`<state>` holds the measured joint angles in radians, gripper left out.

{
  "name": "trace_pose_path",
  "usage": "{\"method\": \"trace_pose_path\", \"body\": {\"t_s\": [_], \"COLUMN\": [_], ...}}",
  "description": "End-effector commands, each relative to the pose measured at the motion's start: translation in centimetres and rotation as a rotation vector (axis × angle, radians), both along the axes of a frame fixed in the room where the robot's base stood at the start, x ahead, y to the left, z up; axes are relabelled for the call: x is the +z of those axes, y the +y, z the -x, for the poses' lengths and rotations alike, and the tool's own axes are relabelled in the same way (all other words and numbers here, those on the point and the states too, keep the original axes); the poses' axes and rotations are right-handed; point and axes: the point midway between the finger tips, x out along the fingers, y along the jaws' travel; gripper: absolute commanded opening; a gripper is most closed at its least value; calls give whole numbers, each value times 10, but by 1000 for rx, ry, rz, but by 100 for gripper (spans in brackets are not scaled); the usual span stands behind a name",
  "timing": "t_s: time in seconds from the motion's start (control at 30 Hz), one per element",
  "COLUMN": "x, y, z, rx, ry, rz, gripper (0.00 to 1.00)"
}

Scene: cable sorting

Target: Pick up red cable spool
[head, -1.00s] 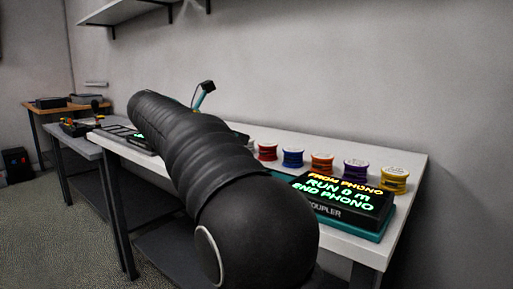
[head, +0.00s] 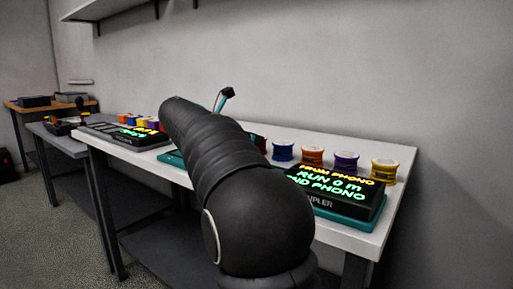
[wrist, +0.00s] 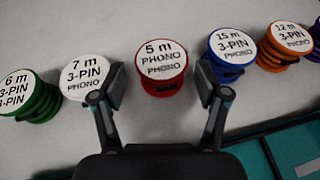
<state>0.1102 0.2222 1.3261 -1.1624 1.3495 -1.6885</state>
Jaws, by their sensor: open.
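The red cable spool (wrist: 162,65) stands upright on the white table, with a round label reading 5 m, PHONO, PHONO. In the head view only a sliver of the red spool (head: 262,143) shows at the edge of my arm. My gripper (wrist: 161,92) is open and empty. In the wrist view one finger is on the left of the red spool and the other on the right, both on its near side in the picture.
A white-topped 7 m spool (wrist: 86,78) and a green spool (wrist: 30,95) stand left of the red one. A blue spool (wrist: 231,48) is close by the right finger, with an orange spool (wrist: 281,45) beyond. A lit coupler box (head: 338,190) sits at the front.

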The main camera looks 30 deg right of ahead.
Motion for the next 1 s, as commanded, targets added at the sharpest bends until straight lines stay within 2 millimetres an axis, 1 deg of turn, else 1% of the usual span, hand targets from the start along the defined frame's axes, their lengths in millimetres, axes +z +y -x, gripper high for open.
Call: {"method": "trace_pose_path", "body": {"t_s": [0.1,0.2,0.3,0.47,0.5,0.57,0.6,0.67,0.7,1.0], "x": [-8,-13,-14,-14,-14,-14,-14,-14,-14,-12], "y": [-18,-29,-34,-34,-34,-34,-34,-34,-34,-34], "z": [0,-2,-3,-3,-3,-3,-3,-3,-3,-3], "rx": [-4,-3,0,1,1,1,1,1,1,0], "ry": [1,1,1,1,1,1,1,1,1,0], "rz": [0,-1,-1,-1,-1,-1,-1,-1,-1,0], "gripper": [74,74,74,74,71,56,46,31,21,21]}}
